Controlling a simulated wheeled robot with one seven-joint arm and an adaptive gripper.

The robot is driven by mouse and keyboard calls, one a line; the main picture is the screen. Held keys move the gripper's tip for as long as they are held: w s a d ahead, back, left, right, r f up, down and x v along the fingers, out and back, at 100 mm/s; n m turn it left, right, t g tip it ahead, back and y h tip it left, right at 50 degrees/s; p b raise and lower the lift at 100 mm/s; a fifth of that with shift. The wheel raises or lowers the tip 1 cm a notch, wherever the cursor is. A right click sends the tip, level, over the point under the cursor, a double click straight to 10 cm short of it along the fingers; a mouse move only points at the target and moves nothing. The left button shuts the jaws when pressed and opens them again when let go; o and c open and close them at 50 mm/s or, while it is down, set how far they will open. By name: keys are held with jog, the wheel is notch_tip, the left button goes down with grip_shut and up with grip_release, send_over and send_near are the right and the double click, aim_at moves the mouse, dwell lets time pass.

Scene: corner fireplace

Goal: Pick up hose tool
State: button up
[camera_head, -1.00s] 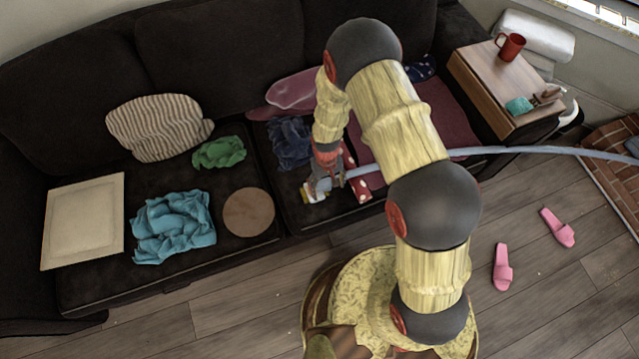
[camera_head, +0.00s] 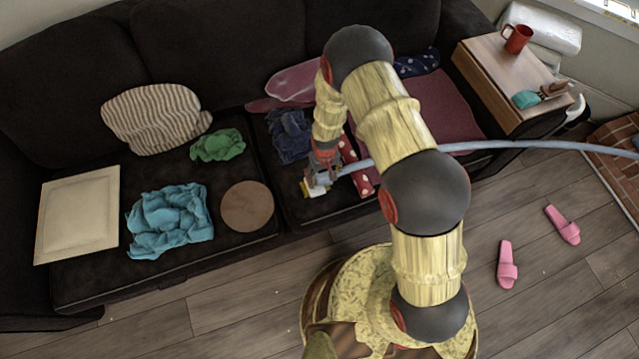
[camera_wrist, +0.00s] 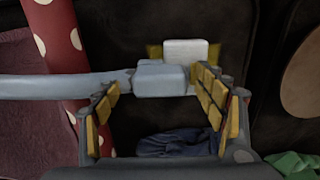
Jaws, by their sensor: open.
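The hose tool is a pale blue-grey hose (camera_head: 480,147) with a blocky grey head (camera_wrist: 160,78). The hose runs from the right across the sofa to my gripper (camera_head: 318,180). In the wrist view it enters from the left, and its head lies across the space between my gripper's fingertips (camera_wrist: 157,84). A white and yellow block (camera_wrist: 185,50) is at the far side of the head; I cannot tell whether it is part of the tool. My gripper is open, with yellow-padded fingers on either side of the head. Contact cannot be made out.
A red polka-dot cloth (camera_wrist: 60,40) and dark blue cloth (camera_wrist: 180,143) lie close by. A green cloth (camera_head: 218,145), turquoise cloth (camera_head: 170,222) and round brown board (camera_head: 247,206) are further left on the sofa. A wooden side table (camera_head: 500,75) stands right; pink slippers (camera_head: 507,265) lie on the floor.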

jog(key=c, duration=1.5)
jog(key=shift+c, duration=0.3)
jog(key=shift+r, duration=0.2)
jog(key=shift+r, duration=0.3)
notch_tip(320, 180, up, 2)
jog(key=shift+w+r+p, duration=0.1)
jog(key=shift+p, duration=0.55)
jog(key=s+d+r+p, duration=0.2)
jog(key=s+r+p, duration=0.4)
jog(key=s+r, duration=0.4)
jog(key=s, duration=0.4)
jog(key=shift+d, duration=0.3)
